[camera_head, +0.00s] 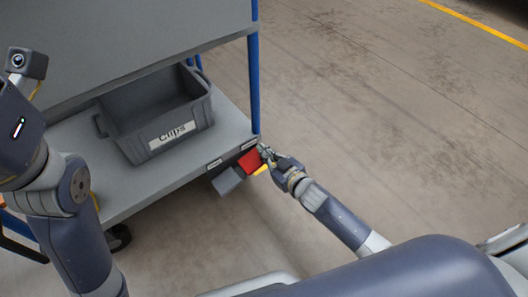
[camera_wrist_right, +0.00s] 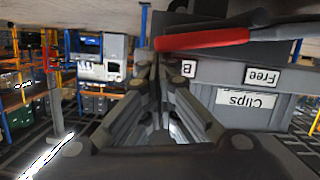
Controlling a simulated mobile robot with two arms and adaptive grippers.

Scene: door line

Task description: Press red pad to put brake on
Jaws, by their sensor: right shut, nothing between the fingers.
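The red pad (camera_head: 250,160) sticks out below the front edge of the cart's lower shelf, near its right corner post. A grey pad (camera_head: 227,181) is just left of it. My right gripper (camera_head: 265,151) is shut and empty, with its fingertips at the red pad's right edge; I cannot tell whether they touch it. In the right wrist view, which is upside down, the red pad (camera_wrist_right: 205,40) lies just beyond the shut fingertips (camera_wrist_right: 150,68). My left arm shows at the left of the head view, but its fingers do not.
A grey bin labelled Clips (camera_head: 165,135) stands on the cart's lower shelf (camera_head: 130,191). A blue post (camera_head: 254,80) rises at the shelf's right corner. Concrete floor (camera_head: 390,120) is clear to the right. Racks with boxes (camera_wrist_right: 90,75) show in the wrist view.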

